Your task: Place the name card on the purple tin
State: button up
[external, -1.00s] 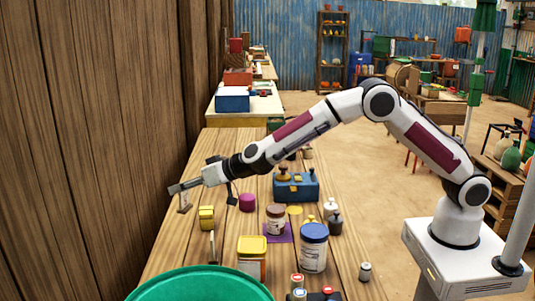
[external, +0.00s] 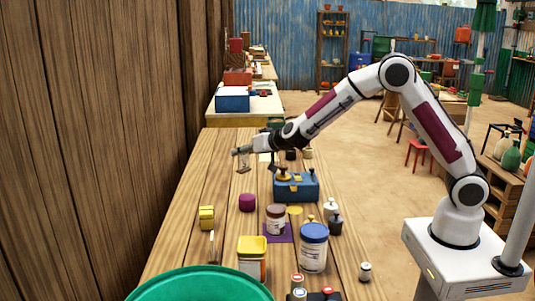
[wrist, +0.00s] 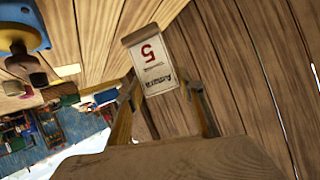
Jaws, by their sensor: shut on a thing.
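My gripper (external: 241,152) is shut on the name card (wrist: 155,60), a small white card with a red 5 and dark lettering. The lettering appears upside down in the wrist view, where the card sits between the two fingers (wrist: 165,103). In the external view my gripper is above the wooden table, beyond the purple tin. The purple tin (external: 247,202) is a short round tin standing on the table, with nothing on its top. The card is apart from it. I cannot make out the tin in the wrist view.
A yellow block (external: 207,217) stands left of the tin. A blue box with knobs (external: 296,187) is to its right. A brown-lidded jar (external: 276,220) stands on a purple square, near a blue-lidded tub (external: 314,248). A green round container (external: 200,285) is at the front.

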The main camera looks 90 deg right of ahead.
aim_at(247, 168)
jog(key=shift+s+d+f, duration=0.15)
jog(key=shift+s+f, duration=0.2)
jog(key=shift+s, duration=0.05)
jog(key=shift+d+r, duration=0.1)
jog(key=shift+r, duration=0.05)
jog(key=shift+f, duration=3.15)
jog(key=shift+f, duration=1.85)
jog(key=o, duration=1.3)
jog(key=shift+f, duration=0.1)
